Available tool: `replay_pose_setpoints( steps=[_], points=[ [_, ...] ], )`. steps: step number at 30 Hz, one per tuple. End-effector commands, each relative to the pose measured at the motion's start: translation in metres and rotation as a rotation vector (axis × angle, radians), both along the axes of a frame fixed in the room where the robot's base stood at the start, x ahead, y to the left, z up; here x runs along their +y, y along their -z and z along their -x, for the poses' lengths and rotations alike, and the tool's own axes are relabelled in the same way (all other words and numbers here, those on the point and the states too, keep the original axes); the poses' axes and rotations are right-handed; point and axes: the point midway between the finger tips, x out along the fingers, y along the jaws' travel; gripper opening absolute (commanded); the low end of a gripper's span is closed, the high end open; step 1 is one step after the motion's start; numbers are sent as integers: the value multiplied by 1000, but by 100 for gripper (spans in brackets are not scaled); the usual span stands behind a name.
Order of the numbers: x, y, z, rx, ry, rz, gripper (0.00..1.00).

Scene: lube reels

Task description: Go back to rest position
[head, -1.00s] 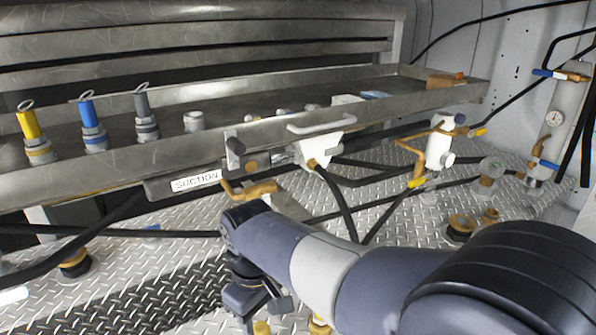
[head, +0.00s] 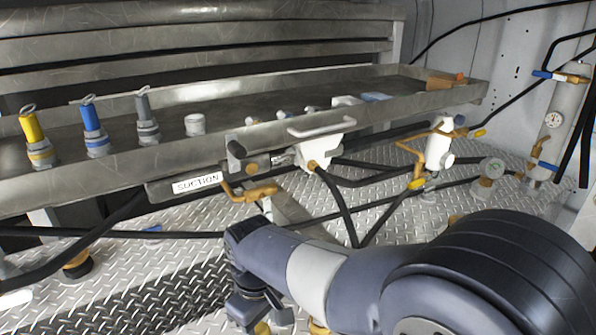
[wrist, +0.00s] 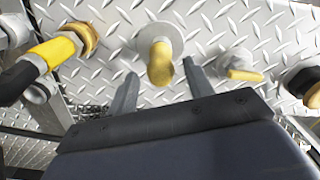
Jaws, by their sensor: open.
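My gripper (wrist: 160,88) shows in the wrist view with its two grey fingers apart and nothing held. A yellow-tipped fitting (wrist: 161,62) on a round grey base stands on the diamond-plate floor beyond the fingers and appears between them in the picture. I cannot tell its exact distance from the fingers. In the head view my arm reaches in from the lower right, with the wrist low at the bottom middle. The fingers are hidden in that view.
A metal tray (head: 230,135) with yellow, blue and grey capped fittings spans the back. A SUCTION label (head: 197,182), an orange-handled valve (head: 250,190), a white valve (head: 440,145) and black hoses (head: 338,205) lie near my arm. Open diamond-plate floor (head: 150,270) is at left.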

Motion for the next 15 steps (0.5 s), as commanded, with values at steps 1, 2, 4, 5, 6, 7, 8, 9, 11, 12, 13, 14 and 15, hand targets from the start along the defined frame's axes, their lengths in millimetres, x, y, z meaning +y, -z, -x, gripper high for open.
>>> replay_pose_setpoints(
  steps=[1,2,4,5,6,7,8,9,11,12,13,14,15],
  points=[
    [0,-15,0,-1,0,-1,49],
    [0,-20,0,-1,0,-1,49],
    [0,-32,0,-2,0,-1,49],
    [0,-36,0,-1,0,-2,49],
    [0,-43,0,0,0,0,49],
    [0,-48,0,0,0,0,49],
    [0,-53,0,0,0,0,49],
    [0,-59,0,-1,0,-1,49],
    [0,-69,0,-1,0,-1,49],
    [0,-76,0,-1,0,-1,49],
    [0,-81,0,-1,0,-1,49],
    [0,-86,0,-1,0,-1,49],
    [0,-92,0,-1,0,-1,49]
  ],
)
